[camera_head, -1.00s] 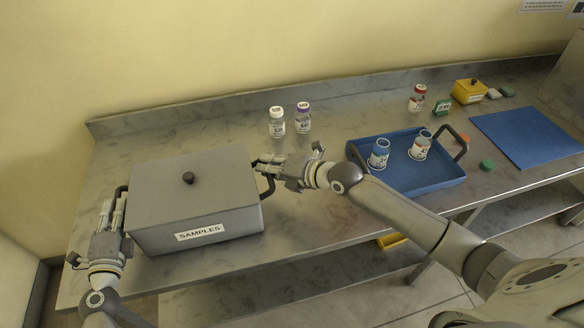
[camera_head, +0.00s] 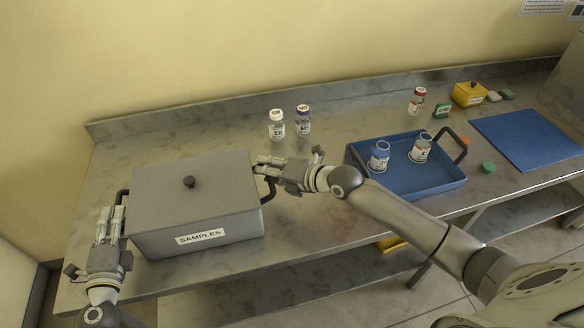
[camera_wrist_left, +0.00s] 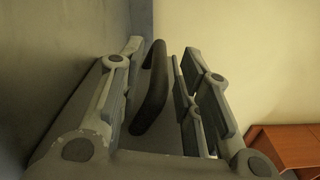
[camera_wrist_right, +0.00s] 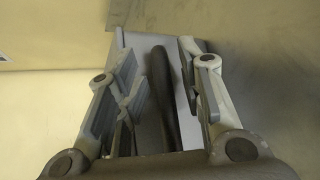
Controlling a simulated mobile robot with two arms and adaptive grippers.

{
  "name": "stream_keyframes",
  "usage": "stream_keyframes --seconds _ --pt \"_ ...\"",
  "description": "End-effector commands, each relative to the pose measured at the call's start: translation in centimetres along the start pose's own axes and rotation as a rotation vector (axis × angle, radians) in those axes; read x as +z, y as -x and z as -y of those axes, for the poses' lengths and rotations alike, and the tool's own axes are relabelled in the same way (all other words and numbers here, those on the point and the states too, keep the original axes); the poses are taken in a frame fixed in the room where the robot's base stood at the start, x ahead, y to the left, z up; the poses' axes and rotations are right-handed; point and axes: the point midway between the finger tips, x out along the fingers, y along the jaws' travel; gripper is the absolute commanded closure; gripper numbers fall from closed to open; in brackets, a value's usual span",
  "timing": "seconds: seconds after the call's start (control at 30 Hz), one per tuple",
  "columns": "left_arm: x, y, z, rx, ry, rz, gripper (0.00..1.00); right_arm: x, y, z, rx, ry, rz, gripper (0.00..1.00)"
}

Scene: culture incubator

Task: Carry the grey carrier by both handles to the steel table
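The grey carrier (camera_head: 195,205), a lidded box labelled SAMPLES with a black knob, sits on the steel table (camera_head: 300,215) at its left end. My left gripper (camera_head: 111,212) is at the carrier's left handle (camera_head: 121,196). In the left wrist view its fingers are open, with the dark handle (camera_wrist_left: 152,92) between them and gaps showing. My right gripper (camera_head: 264,165) is at the right handle (camera_head: 270,188). In the right wrist view its fingers are open on either side of the dark handle (camera_wrist_right: 166,95), apart from it.
A blue tray (camera_head: 420,183) with two jars stands right of my right gripper. Two jars (camera_head: 277,124) stand behind the carrier. A blue mat (camera_head: 528,135), a yellow box (camera_head: 468,94) and small items lie further right. The table's front edge runs close to the carrier.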

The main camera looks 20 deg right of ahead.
Motion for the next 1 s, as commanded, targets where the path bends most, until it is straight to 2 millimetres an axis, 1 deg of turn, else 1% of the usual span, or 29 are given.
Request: stream_keyframes --seconds 0.03,0.1,0.3,0.43,0.63,0.77,1.0 --pt "0.0 0.8 -0.1 0.002 0.000 -0.001 0.68 0.0 0.0 0.0 0.000 0.000 -0.001 0.65" --pt "-0.1 1.9 -0.1 0.002 0.000 -0.001 0.68 0.0 0.0 0.0 0.000 0.000 -0.001 0.65" --pt "-0.1 4.4 -0.1 0.002 0.002 -0.002 0.68 0.0 0.0 0.0 0.000 0.000 -0.001 0.65" --pt "-0.1 5.5 0.0 0.002 0.000 -0.003 0.68 -0.1 0.0 0.0 0.001 0.000 -0.001 0.65" --pt "-0.1 6.0 0.0 0.001 0.000 -0.003 0.68 0.0 0.4 0.0 0.000 0.001 -0.001 0.65" --pt "-0.1 6.0 0.0 0.001 0.000 -0.003 0.68 0.0 1.7 0.1 -0.002 0.003 0.000 0.65" --pt "-0.1 6.0 0.0 0.001 0.001 -0.003 0.68 0.0 5.7 0.2 -0.005 0.005 -0.001 0.65"
